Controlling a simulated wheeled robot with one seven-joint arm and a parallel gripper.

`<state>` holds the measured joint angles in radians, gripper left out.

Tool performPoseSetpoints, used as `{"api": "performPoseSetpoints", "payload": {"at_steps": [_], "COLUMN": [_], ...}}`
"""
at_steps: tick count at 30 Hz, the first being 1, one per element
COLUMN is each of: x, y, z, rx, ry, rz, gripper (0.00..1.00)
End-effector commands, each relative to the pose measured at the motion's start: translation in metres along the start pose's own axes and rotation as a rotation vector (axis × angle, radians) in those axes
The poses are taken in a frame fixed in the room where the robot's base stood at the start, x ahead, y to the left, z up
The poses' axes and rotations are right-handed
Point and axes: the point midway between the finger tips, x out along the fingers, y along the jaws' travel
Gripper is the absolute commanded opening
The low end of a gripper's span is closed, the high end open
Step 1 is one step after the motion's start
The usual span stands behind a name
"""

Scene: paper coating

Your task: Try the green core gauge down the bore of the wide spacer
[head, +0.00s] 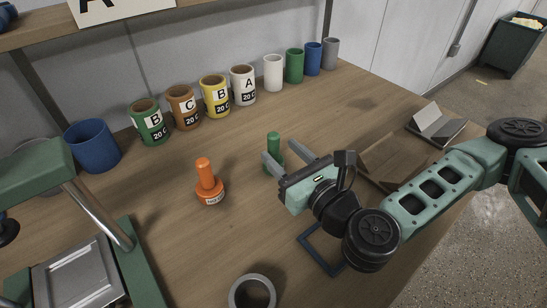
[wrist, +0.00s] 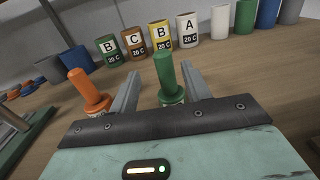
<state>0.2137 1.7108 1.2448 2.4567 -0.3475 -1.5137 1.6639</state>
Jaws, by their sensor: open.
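The green core gauge (head: 274,143) stands upright on the table, its knob and shaft showing. My gripper (head: 284,153) is open, with its two fingers reaching toward the gauge. In the wrist view the green gauge (wrist: 166,75) shows between the fingers of my gripper (wrist: 160,76); I cannot tell whether they touch it. Its base is partly hidden by my gripper. A short grey ring (head: 233,296), which looks like the wide spacer, lies at the front edge of the picture with its bore facing up.
An orange gauge (head: 205,179) stands left of the green one. Labelled cans (head: 184,107) and plain cylinders (head: 294,66) line the back. A blue cylinder (head: 92,146) and green-framed press (head: 133,262) are left. A dark square frame (head: 311,251) lies under my arm.

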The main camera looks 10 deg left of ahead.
Motion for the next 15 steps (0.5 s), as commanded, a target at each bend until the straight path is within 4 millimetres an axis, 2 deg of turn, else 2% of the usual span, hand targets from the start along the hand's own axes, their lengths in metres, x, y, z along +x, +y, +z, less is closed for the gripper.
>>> {"api": "performPoseSetpoints", "payload": {"at_steps": [9, 15], "x": [0.042, 0.05], "y": [-0.006, -0.006], "z": [0.004, 0.003], "rx": [-0.001, 0.0], "ry": [0.0, 0.0], "rz": [-0.001, 0.001], "gripper": [0.48, 0.48]}}
